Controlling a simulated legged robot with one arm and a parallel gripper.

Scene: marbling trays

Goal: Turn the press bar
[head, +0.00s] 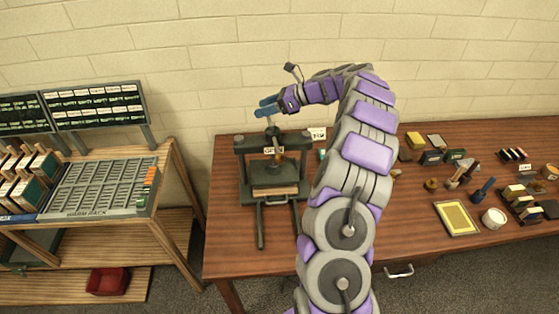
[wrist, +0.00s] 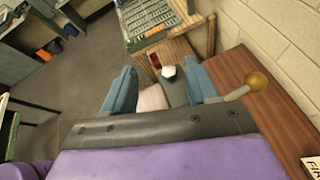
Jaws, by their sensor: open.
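The dark press (head: 273,190) stands near the left end of the wooden table, with a pale board in its bed and two legs or rails toward the front. My gripper (head: 266,107), with blue fingers, is above the top of the press. In the wrist view the fingers (wrist: 160,90) are apart, with a grey post with a white top and a pinkish surface seen between them. The press bar (wrist: 236,95), a grey rod with a brass ball end (wrist: 258,82), sticks out to the right of the right finger. Its other end is hidden. I cannot tell whether a finger touches it.
A warm rack (head: 105,187) with slots stands on a wooden bench to the left, across a gap. Several small tools, blocks and a yellow framed tray (head: 456,218) lie on the table's right side. A brick wall is close behind. A red bin (head: 107,281) sits low at left.

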